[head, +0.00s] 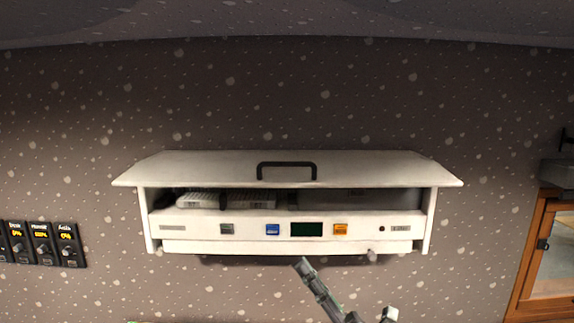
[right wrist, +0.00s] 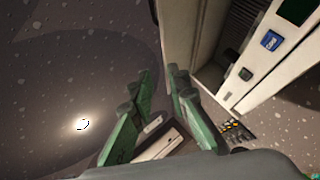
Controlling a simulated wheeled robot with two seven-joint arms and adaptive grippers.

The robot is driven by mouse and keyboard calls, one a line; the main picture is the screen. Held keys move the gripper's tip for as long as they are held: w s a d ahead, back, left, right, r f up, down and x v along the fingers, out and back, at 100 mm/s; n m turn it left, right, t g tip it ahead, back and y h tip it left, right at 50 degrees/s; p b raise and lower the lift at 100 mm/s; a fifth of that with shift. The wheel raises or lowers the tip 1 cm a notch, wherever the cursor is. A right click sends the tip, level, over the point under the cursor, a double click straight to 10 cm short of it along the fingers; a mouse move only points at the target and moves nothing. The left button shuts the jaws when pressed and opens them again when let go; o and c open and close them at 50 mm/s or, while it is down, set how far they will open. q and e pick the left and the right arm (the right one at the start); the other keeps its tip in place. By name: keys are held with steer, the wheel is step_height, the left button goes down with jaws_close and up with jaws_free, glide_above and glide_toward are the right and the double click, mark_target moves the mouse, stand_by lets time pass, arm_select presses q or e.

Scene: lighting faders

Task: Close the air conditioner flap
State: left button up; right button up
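The white air conditioner (head: 190,246) hangs on the wall in the middle of the head view. Its flap (head: 210,170) is raised and juts outward over the open front, with a dark handle (head: 286,165) on it. Vents and a button panel show below it. My right gripper (head: 345,290) is below the unit, right of centre, apart from the flap. In the right wrist view its two green fingers (right wrist: 158,75) are spread with nothing between them. There the unit's button panel (right wrist: 255,75) and the pale flap (right wrist: 178,40) are at upper right. My left gripper is not seen.
Dark control modules (head: 41,244) with orange readouts are on the wall at the left. A wooden framed cabinet (head: 529,262) stands at the right edge, with a grey object (head: 557,173) above it.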

mark_target(288, 165)
steer(key=s+a+r+n+g+h, duration=0.2)
steer(key=s+a+n+g+h, duration=0.15)
steer(key=a+n+g, duration=1)
steer(key=w+d+r+n+t+h, duration=0.3)
steer(key=w+d+r+t+h, duration=0.15)
steer(key=d+r+t, duration=0.35)
steer(key=w+d+r+n+t+h, duration=0.4)
steer(key=r+t+h, duration=0.2)
steer(key=r, duration=0.3)
steer(key=shift+m, duration=0.25)
steer(key=p+x, duration=0.3)
steer(key=x, duration=0.3)
steer(key=shift+d, duration=0.15)
steer(key=shift+p+x, duration=0.5)
steer(key=shift+x, duration=0.35)
steer(key=shift+f, duration=0.15)
steer(key=shift+c, duration=0.3)
